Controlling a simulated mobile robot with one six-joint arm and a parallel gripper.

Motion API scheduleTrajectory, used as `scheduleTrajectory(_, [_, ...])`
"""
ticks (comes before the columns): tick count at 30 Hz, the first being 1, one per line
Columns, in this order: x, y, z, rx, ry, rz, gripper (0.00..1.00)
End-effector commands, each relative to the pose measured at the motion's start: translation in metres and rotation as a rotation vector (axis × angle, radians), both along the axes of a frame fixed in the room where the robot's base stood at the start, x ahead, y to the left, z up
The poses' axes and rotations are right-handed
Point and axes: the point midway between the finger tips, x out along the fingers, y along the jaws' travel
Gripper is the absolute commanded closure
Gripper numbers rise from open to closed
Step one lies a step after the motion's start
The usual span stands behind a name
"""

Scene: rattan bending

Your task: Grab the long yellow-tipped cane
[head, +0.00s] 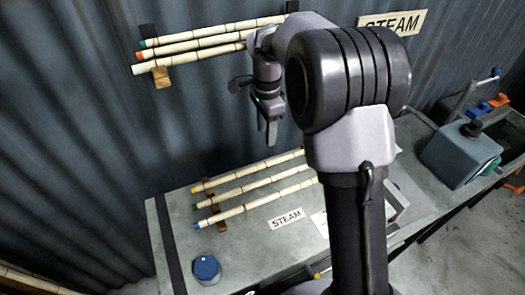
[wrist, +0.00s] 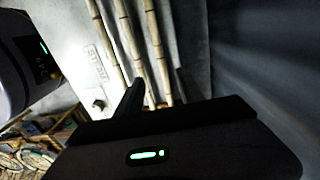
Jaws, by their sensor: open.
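A cane with a yellow tip (head: 238,179) lies on the grey bench, the farthest back of three parallel canes. Its yellow end is at the left, and its right part passes out of sight behind my arm. My gripper (head: 271,133) is open and empty, pointing down above the bench near the wall. In the wrist view the cane nearest the wall (wrist: 155,50) appears between the fingers of my gripper (wrist: 158,88); its coloured tip is hidden there. I see no contact between the fingers and any cane.
A green-tipped cane (head: 245,192) and a blue-tipped cane (head: 250,206) lie in front on the bench (head: 170,220). A blue round knob (head: 206,268) and a STEAM label (head: 286,219) are nearby. Several canes (head: 200,43) sit on the wall; a grey box (head: 460,152) stands right.

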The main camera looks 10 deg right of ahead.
Motion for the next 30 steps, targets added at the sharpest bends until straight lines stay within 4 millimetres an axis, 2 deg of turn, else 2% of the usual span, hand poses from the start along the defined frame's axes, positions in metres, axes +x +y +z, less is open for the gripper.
scheduleTrajectory(1, [-0.001, 0.000, -0.017, 0.001, 0.004, -0.001, 0.55])
scheduleTrajectory(3, [-0.001, 0.000, -0.038, 0.000, 0.004, 0.001, 0.55])
scheduleTrajectory(6, [-0.001, 0.000, -0.062, 0.001, 0.001, 0.002, 0.55])
scheduleTrajectory(11, [0.000, 0.001, -0.082, 0.001, -0.001, 0.001, 0.55])
scheduleTrajectory(18, [0.001, 0.003, -0.126, 0.001, 0.001, 0.002, 0.55])
scheduleTrajectory(21, [0.001, 0.003, -0.134, 0.001, -0.002, 0.002, 0.55])
scheduleTrajectory(26, [0.002, 0.002, -0.134, 0.001, -0.002, 0.002, 0.55])
scheduleTrajectory(30, [0.002, 0.002, -0.134, 0.001, -0.002, 0.002, 0.79])
